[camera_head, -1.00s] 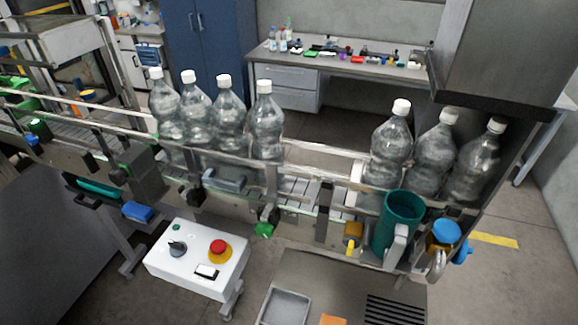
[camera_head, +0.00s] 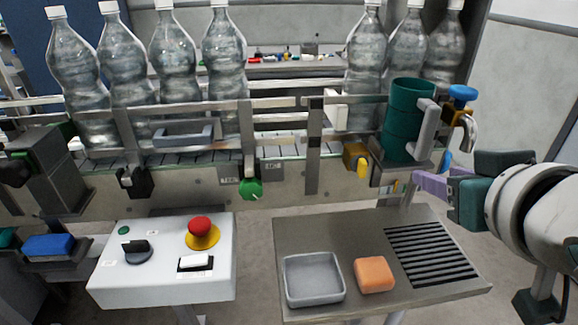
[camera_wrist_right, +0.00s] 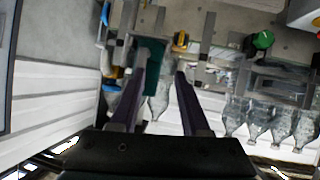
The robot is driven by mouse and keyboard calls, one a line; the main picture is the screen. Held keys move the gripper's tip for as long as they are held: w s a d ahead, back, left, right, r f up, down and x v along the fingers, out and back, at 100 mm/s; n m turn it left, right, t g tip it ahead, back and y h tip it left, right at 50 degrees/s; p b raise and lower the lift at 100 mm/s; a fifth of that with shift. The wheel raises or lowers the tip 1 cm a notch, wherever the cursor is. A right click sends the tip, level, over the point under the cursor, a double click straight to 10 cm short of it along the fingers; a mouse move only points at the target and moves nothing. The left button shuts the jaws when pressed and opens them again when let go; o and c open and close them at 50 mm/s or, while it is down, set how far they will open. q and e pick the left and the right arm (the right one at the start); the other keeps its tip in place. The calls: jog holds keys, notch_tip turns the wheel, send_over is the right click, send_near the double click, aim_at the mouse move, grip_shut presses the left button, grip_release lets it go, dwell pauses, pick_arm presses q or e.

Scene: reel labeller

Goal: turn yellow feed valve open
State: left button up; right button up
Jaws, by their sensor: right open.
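The yellow feed valve (camera_head: 355,154) is on the front of the conveyor, just left of the green-teal cup (camera_head: 402,135). Its short yellow handle hangs down. A yellow part that looks like it shows at the top of the right wrist view (camera_wrist_right: 180,41). My right gripper (camera_head: 432,181) has come in from the right, with purple fingers pointing left, below and right of the cup and apart from the valve. In the right wrist view (camera_wrist_right: 164,68) its two fingers are spread with nothing held between them. My left gripper is not in view.
A blue knob (camera_head: 462,93) with a metal spout stands right of the cup. A green knob (camera_head: 250,188) is on the conveyor front. Several bottles stand behind the rail. Below are a white control box (camera_head: 165,277) and a metal table (camera_head: 335,235) with a grey tray and orange sponge.

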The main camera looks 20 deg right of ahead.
aim_at(364, 173)
jog(key=w+f+t+b, duration=0.65)
jog(key=f+b, duration=0.65)
jog(key=b, duration=0.4)
jog(key=shift+n+g+y, duration=0.25)
jog(key=shift+n+y, duration=0.15)
jog(key=shift+y, duration=0.1)
jog(key=x, duration=1.1)
jog(key=shift+r, duration=0.25)
jog(key=shift+c, duration=0.3)
grip_shut()
